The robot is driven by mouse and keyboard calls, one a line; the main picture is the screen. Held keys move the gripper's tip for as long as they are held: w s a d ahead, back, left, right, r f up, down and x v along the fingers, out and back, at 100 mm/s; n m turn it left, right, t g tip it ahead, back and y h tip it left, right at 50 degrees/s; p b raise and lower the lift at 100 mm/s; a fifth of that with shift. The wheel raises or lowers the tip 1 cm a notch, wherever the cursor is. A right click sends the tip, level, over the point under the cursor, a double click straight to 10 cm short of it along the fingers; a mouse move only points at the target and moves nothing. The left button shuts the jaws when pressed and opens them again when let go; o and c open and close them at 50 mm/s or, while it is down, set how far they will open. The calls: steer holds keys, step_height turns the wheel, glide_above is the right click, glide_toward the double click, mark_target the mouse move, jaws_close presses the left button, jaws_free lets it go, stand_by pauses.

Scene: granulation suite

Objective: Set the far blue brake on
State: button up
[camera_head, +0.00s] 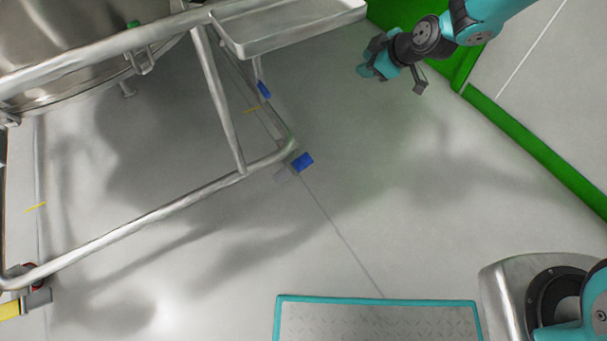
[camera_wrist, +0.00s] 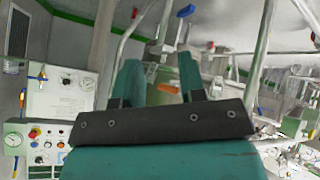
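Two blue brake pedals show at the steel frame's right end in the head view. The far blue brake (camera_head: 264,89) is below the steel tray, and the nearer blue brake (camera_head: 303,162) is at the frame's lower corner. Whether either is on or off is too small to tell. My gripper (camera_head: 372,62) is in the air to the right of the far brake, clear of it. In the wrist view my gripper (camera_wrist: 160,72) has its two teal fingers apart with nothing held. A blue part (camera_wrist: 186,10) shows beyond them; I cannot tell which brake it is.
The tubular steel frame (camera_head: 150,210) carries a large steel vessel (camera_head: 70,45) and a shallow tray (camera_head: 290,25). A green wall base (camera_head: 530,145) runs along the right. The floor between frame and wall is clear. A control panel (camera_wrist: 35,145) shows in the wrist view.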

steer(key=w+a+f+n+t+y, duration=0.1)
steer(key=w+a+f+n, duration=0.15)
steer(key=f, duration=0.45)
steer(key=w+a+f+n+t+y, duration=0.1)
steer(key=a+f+n, duration=0.2)
steer(key=f, duration=0.4)
steer(key=n+t+y+b, duration=0.2)
steer(key=n+t+b, duration=0.1)
steer(key=n+t, duration=0.45)
glide_toward(303, 160)
steer(key=shift+n+g, duration=0.3)
steer(key=shift+g, duration=0.15)
steer(key=b+x, duration=0.8)
steer(key=b, duration=1.3)
steer(key=shift+w+f, duration=0.15)
steer(key=shift+w, duration=0.1)
steer(key=shift+w+a+r+b, duration=0.25)
steer(key=shift+w+a+b, duration=0.15)
steer(key=shift+w+b, duration=0.35)
